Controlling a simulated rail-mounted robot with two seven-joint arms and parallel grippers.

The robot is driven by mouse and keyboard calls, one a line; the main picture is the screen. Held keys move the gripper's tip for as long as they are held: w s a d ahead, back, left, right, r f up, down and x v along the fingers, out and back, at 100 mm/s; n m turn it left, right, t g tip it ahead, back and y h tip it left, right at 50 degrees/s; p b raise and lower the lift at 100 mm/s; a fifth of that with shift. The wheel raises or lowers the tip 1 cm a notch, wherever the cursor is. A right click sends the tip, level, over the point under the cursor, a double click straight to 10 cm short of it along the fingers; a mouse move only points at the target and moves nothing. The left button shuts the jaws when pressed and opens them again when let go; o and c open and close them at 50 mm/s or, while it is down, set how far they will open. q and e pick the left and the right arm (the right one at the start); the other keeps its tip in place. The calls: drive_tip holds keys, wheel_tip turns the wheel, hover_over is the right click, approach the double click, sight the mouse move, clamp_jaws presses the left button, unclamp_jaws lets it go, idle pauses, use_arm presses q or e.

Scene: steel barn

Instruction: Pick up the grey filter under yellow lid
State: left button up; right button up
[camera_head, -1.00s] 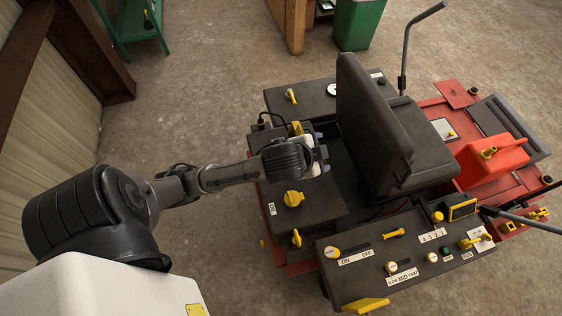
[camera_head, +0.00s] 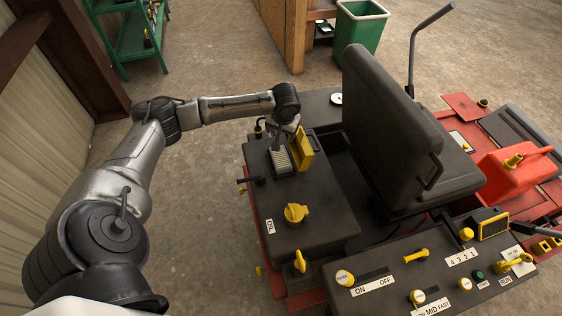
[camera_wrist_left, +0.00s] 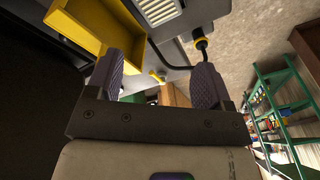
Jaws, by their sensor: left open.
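The grey ribbed filter (camera_head: 281,162) sits in the top of the black housing at the left side of the red machine. The yellow lid (camera_head: 303,150) stands open, upright, just right of the filter. My left gripper (camera_head: 281,136) is above and just behind the filter, its jaws partly hidden by the wrist. In the left wrist view the gripper (camera_wrist_left: 157,78) is open and empty, its fingers wide apart. There the filter (camera_wrist_left: 160,11) is at the top edge, partly cut off, beyond the fingers, and the lid (camera_wrist_left: 92,38) is at upper left. My right gripper is not in view.
A black seat (camera_head: 392,125) rises right of the lid. A yellow oil cap (camera_head: 296,212) is on the housing in front of the filter. A black cable (camera_head: 259,127) stands by the housing's back left corner. A green shelf (camera_head: 133,35) is at the far left; the floor between is clear.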

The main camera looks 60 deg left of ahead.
use_arm(q)
drive_tip(key=d+n+h, duration=0.1)
drive_tip(key=n, duration=0.3)
drive_tip(key=n+b, duration=0.3)
drive_tip(key=n, duration=0.1)
hover_over(280, 157)
drive_tip(key=f, duration=0.9)
drive_tip(key=shift+w+d, duration=0.1)
drive_tip(key=shift+d, duration=0.25)
drive_tip(key=shift+a+f+b, duration=0.15)
drive_tip(key=shift+f+b, duration=0.4)
drive_tip(key=shift+f, duration=0.6)
drive_tip(key=shift+a+f+b, duration=0.1)
drive_tip(key=shift+f+b, duration=0.4)
drive_tip(key=shift+f, duration=0.95)
drive_tip(key=c, duration=0.6)
